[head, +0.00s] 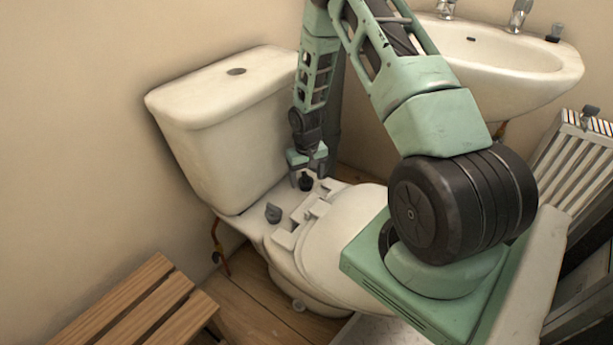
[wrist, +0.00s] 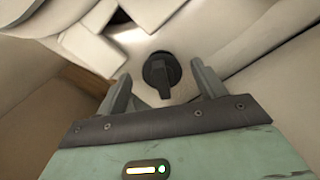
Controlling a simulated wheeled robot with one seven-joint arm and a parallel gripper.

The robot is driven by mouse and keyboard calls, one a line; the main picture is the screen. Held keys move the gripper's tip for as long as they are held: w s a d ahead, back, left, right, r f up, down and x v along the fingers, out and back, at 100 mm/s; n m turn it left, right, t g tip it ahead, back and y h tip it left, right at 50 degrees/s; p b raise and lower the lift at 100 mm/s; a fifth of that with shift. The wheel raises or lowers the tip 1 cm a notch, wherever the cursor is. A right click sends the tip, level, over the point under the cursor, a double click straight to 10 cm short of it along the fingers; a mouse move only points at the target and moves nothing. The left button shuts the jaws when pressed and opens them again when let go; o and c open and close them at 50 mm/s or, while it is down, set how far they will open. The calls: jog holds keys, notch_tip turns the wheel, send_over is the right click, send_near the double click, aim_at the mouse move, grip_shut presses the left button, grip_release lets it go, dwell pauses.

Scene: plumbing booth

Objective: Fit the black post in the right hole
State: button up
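The black post (head: 305,182) is on the rear deck of the toilet (head: 283,238), on the right side of the picture, just below my gripper. In the wrist view the black post (wrist: 162,74) shows a round base with a narrow upright fin. My gripper (head: 307,174) points down. In the wrist view my gripper (wrist: 163,86) has its fingers spread apart, one on each side of the post with clear gaps, and holds nothing. I cannot tell whether the post sits in the right hole; any hole there is hidden under it.
White hinge blocks (head: 300,217) and the seat (head: 345,235) lie in front. The cistern (head: 225,140) rises behind. A sink (head: 500,65) hangs at right; a wooden slatted bench (head: 130,305) is at lower left.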

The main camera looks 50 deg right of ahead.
notch_tip(320, 180, up, 17)
jog(key=p, duration=0.5)
jog(key=shift+r, duration=0.2)
dwell(0.7)
